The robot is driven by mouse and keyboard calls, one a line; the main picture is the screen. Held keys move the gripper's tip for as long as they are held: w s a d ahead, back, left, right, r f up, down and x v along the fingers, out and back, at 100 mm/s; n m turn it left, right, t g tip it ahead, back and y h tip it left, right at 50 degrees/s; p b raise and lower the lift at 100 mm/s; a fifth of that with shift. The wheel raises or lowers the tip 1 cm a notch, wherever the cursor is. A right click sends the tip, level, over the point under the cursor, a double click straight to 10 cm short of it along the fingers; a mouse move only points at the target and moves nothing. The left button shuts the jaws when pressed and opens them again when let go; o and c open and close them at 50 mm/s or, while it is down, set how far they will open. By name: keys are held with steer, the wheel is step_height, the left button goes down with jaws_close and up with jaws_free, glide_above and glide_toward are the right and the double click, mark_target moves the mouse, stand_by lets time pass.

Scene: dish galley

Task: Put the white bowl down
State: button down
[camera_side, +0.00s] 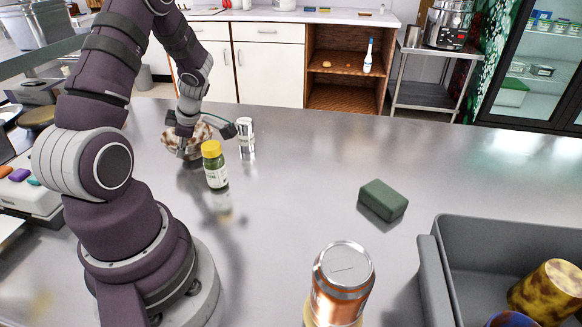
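The only bowl I can make out is a small one with a mottled white and brown surface (173,146), at the back left of the steel counter (300,200). It appears to rest on the counter; its underside is partly hidden. My gripper (207,131) is at the bowl, pointing down. Its fingers are spread wide, one in front of the bowl's upper part and the other out past its right side, near a silver can. The fingers do not appear closed on the rim, though contact is hard to tell.
A green bottle with yellow cap (215,171) and the silver can (246,136) stand close right of the bowl. A green sponge (383,200), an orange can (342,281) and a grey bin (432,275) holding cups are farther right. The counter's back middle is clear.

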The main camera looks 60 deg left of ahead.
steer(key=shift+f, duration=0.7)
steer(key=c, duration=1.2)
jaws_free()
steer(key=shift+c, duration=0.2)
